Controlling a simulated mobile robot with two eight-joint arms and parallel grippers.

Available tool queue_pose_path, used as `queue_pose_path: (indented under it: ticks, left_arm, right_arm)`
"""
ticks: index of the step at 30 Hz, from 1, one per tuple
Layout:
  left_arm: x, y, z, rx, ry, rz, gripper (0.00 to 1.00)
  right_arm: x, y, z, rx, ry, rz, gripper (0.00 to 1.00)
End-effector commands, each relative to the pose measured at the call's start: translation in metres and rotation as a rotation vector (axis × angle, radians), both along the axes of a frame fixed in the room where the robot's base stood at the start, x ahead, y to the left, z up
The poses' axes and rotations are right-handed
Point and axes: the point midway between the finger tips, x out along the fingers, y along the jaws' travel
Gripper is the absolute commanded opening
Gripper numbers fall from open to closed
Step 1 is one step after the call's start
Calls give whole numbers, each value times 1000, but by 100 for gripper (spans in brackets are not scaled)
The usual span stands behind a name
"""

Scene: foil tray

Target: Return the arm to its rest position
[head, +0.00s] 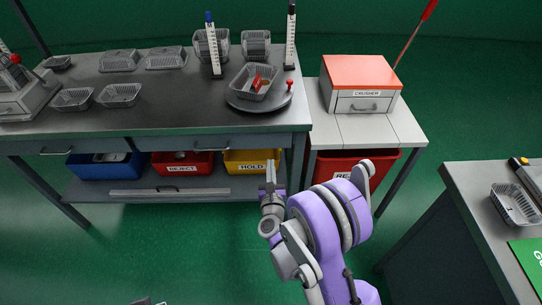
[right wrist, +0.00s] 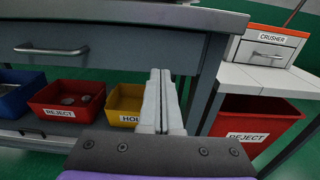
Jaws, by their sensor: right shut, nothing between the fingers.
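My right gripper (head: 270,174) is in front of the bench, below the edge of its top, near the yellow HOLD bin. In the right wrist view the two fingers (right wrist: 160,100) are closed together with nothing between them. My purple right arm is bent, with its elbow toward the crusher side. A small grey part at the bottom edge of the head view may be of my left arm, but its gripper cannot be made out.
The bench (head: 180,110) carries several foil trays, and one tray (head: 252,82) is on a round plate (head: 259,100). Blue, red and yellow (head: 251,162) bins stand below. The crusher (head: 360,84) and another red bin (head: 350,165) are right. Floor is clear in front.

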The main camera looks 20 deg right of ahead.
Motion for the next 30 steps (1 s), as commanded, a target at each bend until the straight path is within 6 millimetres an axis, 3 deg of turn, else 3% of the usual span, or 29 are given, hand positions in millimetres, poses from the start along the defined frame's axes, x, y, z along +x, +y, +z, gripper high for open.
queue_pose_path:
  ticks: [3, 9, 20, 25, 30]
  left_arm:
    - [0, 0, -2, 0, 0, 0, 0]
    - [0, 0, -4, 0, 1, 0, 0]
    - [0, 0, -4, 0, 1, 0, 0]
    - [0, 0, -4, 0, 1, 0, 0]
    - [0, 0, -4, 0, 1, 0, 0]
  right_arm:
    - [-23, 8, -1, 1, 1, 2, 0]
    - [-43, 15, -1, 0, 1, 3, 0]
    - [-46, 18, 4, -35, 13, 19, 0]
    - [-41, 40, 33, -328, 113, 157, 0]
    - [-54, 72, 61, -853, 262, 397, 0]
